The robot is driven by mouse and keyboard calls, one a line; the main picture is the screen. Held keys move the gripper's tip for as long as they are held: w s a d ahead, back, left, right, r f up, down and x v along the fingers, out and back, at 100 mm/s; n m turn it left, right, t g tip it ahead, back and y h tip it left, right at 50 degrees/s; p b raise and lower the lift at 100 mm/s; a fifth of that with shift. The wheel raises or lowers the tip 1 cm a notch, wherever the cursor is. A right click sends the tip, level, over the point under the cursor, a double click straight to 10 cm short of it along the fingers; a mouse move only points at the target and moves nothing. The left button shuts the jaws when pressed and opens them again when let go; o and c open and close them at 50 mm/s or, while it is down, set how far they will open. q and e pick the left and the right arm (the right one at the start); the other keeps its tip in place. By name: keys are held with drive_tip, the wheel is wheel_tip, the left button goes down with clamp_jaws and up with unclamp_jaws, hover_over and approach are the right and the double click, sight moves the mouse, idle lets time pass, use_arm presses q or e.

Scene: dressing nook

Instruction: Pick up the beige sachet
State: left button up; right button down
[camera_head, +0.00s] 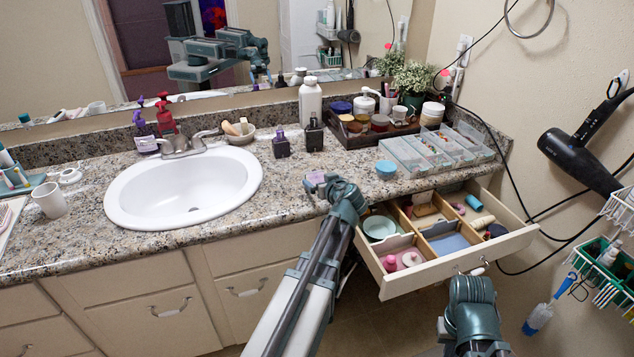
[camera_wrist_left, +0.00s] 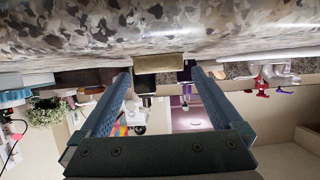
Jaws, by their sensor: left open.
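A small beige block-like thing (camera_wrist_left: 158,63), which looks like the sachet, lies on the speckled countertop in the left wrist view. It shows between and beyond the fingertips of my left gripper (camera_wrist_left: 162,73), which is open and empty. In the head view my left gripper (camera_head: 316,182) is low at the counter's front edge, left of the open drawer, and I cannot make out the sachet there. My right arm's end (camera_head: 472,305) is in front of the drawer; its fingers are hidden.
The open drawer (camera_head: 440,267) holds a bowl, a blue pad and small toiletries. The sink (camera_head: 185,187) is to the left. Two dark bottles (camera_head: 281,145) (camera_head: 313,134) stand behind my left gripper. A clear divided box (camera_head: 436,150) and a teal jar (camera_head: 386,169) are to its right.

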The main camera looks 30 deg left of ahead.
sight(319, 180)
use_arm(q)
drive_tip(key=x, duration=0.2)
drive_tip(key=shift+w+a+f+b, duration=0.15)
drive_tip(key=shift+w+a+b, duration=0.1)
drive_tip(key=shift+b, duration=0.15)
drive_tip(key=shift+s, duration=0.1)
drive_tip(key=shift+c, duration=0.3)
drive_tip(key=c, duration=1.2)
drive_tip(key=shift+o, duration=0.2)
wheel_tip(319, 180, up, 24)
drive_tip(key=p, duration=2.4)
